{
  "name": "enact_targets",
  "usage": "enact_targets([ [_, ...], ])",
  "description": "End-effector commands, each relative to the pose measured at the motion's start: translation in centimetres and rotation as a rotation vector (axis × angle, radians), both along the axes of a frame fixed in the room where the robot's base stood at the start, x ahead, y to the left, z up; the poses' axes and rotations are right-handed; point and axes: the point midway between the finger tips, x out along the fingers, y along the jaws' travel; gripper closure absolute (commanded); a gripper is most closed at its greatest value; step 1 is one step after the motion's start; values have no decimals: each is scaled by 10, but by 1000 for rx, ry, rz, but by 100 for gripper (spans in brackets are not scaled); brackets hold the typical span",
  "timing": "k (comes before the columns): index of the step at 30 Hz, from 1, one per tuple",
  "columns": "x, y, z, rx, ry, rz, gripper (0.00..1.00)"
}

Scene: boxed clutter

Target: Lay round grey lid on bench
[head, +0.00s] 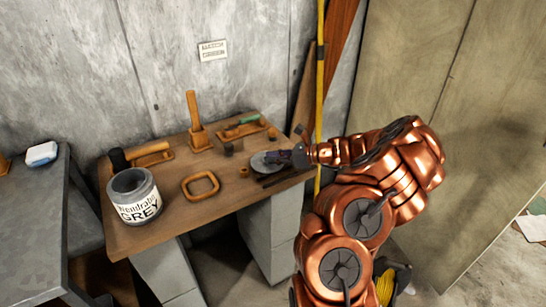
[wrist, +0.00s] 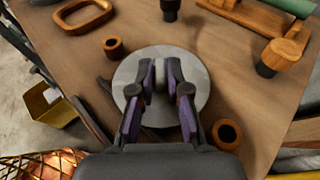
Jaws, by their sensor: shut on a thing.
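The round grey lid (head: 261,164) is a flat disc at the right end of the wooden bench top (head: 165,222). In the wrist view, the lid (wrist: 201,85) lies under my fingers, which hide its middle. My gripper (head: 284,157) reaches in from the right, low over the bench. In the wrist view, my gripper (wrist: 160,70) has its two purple-padded fingers closed in on the middle of the lid, with a narrow gap between them. I cannot tell whether the lid touches the bench top or is slightly above it.
An open grey paint can (head: 134,202) stands at the bench's left. A wooden ring frame (head: 201,186) lies mid-bench. Small wooden rings (wrist: 114,47) and (wrist: 227,133) sit close to the lid. A yellow pole (head: 320,75) stands behind the bench's right end.

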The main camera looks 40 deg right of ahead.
Motion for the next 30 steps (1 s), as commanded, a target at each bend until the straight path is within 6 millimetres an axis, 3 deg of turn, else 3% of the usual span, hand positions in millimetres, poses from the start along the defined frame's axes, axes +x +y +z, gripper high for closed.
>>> enact_targets([
  [5, 0, 0, -4, 0, 0, 0, 100],
  [6, 0, 0, -4, -1, -1, 0, 80],
  [12, 0, 0, -4, -1, -1, 0, 59],
  [25, 0, 0, 5, -1, -1, -1, 59],
  [30, -19, -18, 11, -2, -1, -7, 59],
])
